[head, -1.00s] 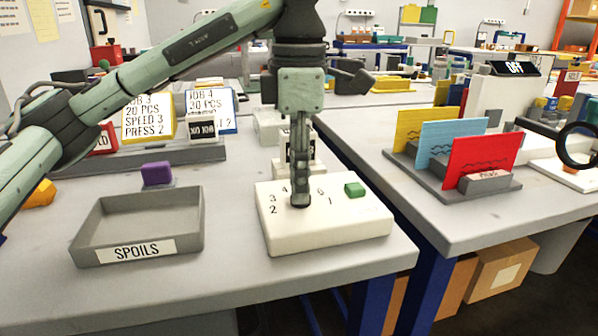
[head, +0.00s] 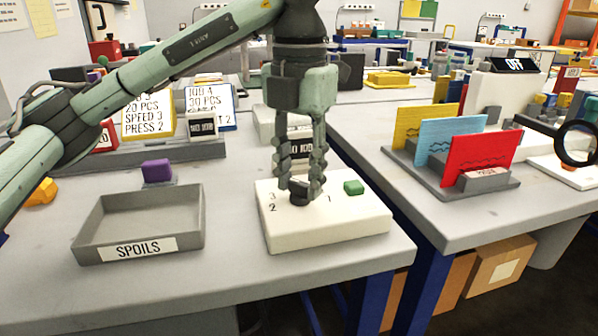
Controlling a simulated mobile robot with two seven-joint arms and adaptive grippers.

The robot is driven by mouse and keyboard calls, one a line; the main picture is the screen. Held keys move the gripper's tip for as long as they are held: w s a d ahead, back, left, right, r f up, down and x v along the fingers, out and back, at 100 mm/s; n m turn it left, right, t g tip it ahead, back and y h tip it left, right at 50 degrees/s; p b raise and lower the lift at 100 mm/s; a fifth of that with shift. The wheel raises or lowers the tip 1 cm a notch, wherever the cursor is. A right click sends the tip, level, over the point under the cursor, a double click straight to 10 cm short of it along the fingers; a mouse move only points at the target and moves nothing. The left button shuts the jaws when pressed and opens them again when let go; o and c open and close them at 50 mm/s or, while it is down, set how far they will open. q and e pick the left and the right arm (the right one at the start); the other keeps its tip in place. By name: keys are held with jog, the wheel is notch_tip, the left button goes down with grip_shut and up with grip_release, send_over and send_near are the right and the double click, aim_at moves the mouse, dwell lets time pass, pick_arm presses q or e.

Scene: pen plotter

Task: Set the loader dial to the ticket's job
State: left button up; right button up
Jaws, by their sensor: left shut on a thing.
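The white loader box (head: 345,235) stands near the table's front edge. Its dark dial (head: 299,198) sits on the top face, with printed numbers around it; 3, 2 and 1 show, others are hidden behind my fingers. My left gripper (head: 301,190) points straight down, its two fingers shut on the dial from both sides. Where the dial points cannot be made out. A yellow-framed ticket (head: 148,115) reads 20 PCS, SPEED 3, PRESS 2. A blue-framed ticket (head: 207,101) beside it seems to read JOB 4, 30 PCS, its lower part covered. My right gripper is not in view.
A green button (head: 354,187) sits on the box, right of the dial. The grey SPOILS tray (head: 195,225) is to the left, with a purple block (head: 156,171) behind it. A rack with yellow, blue and red cards (head: 482,160) stands on the right table.

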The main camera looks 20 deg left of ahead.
aim_at(300, 184)
pick_arm(q)
jog(key=shift+r+n, duration=0.1)
jog(key=shift+n, duration=1.5)
jog(key=o, duration=1.1)
notch_tip(300, 184, up, 12)
jog(key=shift+f, duration=0.1)
